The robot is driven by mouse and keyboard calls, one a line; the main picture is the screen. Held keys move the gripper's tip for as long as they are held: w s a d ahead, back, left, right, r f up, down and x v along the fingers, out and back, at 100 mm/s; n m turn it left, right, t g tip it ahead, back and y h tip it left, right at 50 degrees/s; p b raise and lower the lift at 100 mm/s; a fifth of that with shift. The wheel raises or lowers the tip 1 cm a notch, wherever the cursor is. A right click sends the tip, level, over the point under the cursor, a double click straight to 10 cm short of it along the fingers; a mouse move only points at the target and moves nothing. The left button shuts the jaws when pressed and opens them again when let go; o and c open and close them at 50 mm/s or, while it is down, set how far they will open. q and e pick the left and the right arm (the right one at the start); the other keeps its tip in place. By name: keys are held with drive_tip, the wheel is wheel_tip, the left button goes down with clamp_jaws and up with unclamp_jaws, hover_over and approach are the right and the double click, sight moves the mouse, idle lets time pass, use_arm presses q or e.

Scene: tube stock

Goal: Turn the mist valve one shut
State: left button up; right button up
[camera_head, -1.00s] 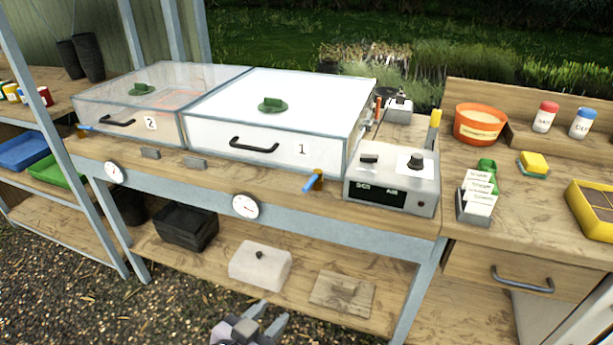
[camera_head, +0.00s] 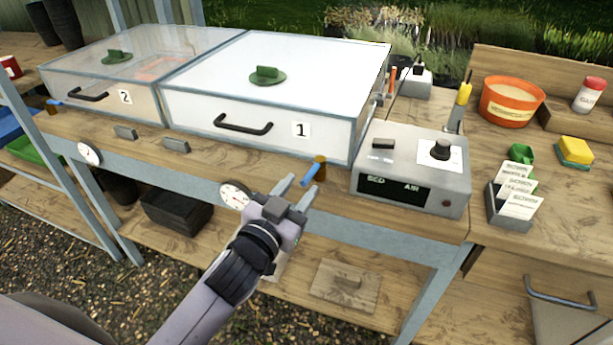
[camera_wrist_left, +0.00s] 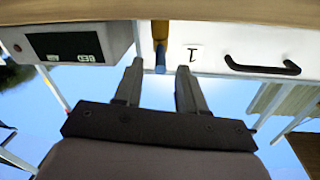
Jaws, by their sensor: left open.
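The mist valve one is a brass body with a blue lever (camera_head: 311,174) on the bench front, below the right corner of the box marked 1 (camera_head: 262,117). The lever points out toward me and a little left. My left gripper (camera_head: 300,184) is open, with its two fingers reaching toward the lever from the front. In the left wrist view the blue lever (camera_wrist_left: 160,58) shows between and just beyond the open fingertips (camera_wrist_left: 158,66). I cannot tell whether they touch it. My right gripper is out of view.
A grey control box (camera_head: 412,171) stands just right of the valve. A round dial (camera_head: 236,195) sits on the front rail to the left. Another box marked 2 (camera_head: 126,75) has its own blue lever (camera_head: 56,102). The space in front of the bench is open.

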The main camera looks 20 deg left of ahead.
sight(312, 172)
use_arm(q)
drive_tip(key=shift+w+d, duration=0.15)
drive_tip(key=shift+w, duration=0.85)
drive_tip(key=shift+w+d, duration=0.15)
drive_tip(key=shift+w, duration=0.85)
clamp_jaws()
